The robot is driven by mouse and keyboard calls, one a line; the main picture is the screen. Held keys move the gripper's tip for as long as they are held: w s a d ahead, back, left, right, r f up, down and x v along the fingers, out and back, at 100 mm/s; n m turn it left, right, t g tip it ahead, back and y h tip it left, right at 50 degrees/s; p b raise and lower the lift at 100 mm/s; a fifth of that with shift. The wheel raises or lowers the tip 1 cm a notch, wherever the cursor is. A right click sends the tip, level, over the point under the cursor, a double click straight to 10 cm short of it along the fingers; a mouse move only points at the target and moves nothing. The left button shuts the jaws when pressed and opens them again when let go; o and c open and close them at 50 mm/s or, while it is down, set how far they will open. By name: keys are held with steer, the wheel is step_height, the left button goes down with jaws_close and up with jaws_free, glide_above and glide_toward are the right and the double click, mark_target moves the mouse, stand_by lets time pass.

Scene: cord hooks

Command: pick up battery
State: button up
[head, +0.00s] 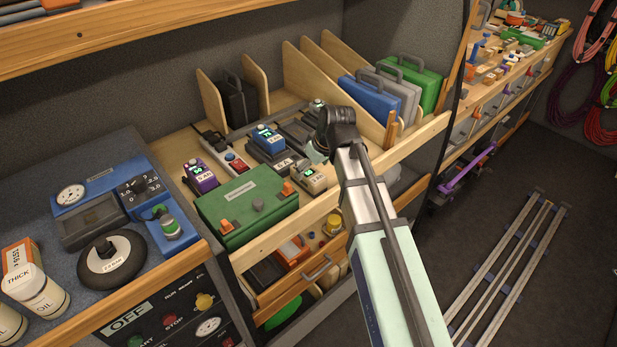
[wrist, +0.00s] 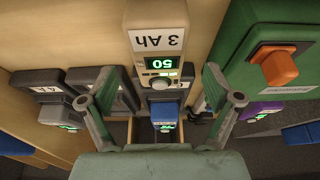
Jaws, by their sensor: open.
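Several batteries sit on the wooden bench. A beige battery (head: 313,179) is near the bench's front edge, right of the green box. In the wrist view the beige battery (wrist: 157,40), labelled 3 Ah with a green 50 display, has its display end between and just beyond my fingertips. My gripper (wrist: 160,78) is open, with a finger on each side and no visible grip. A blue battery (head: 268,139) stands farther back; it also shows in the wrist view (wrist: 165,113). A purple battery (head: 201,177) is at the left. My wrist hides part of the bench in the head view.
A green box (head: 245,205) with orange latches stands close beside the beige battery. A power strip (head: 232,160) with a red switch lies behind it. Wooden dividers and cases (head: 372,97) stand at the back right. An open drawer (head: 300,262) is below the bench.

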mark_target(309, 171)
steer(key=shift+p+x, duration=0.7)
steer(key=shift+x, duration=1.45)
steer(key=c, duration=1.7)
steer(key=shift+w+r, duration=0.1)
steer(key=shift+r, duration=0.1)
step_height(309, 171, up, 20)
steer(key=b, duration=0.4)
steer(key=shift+f, duration=0.1)
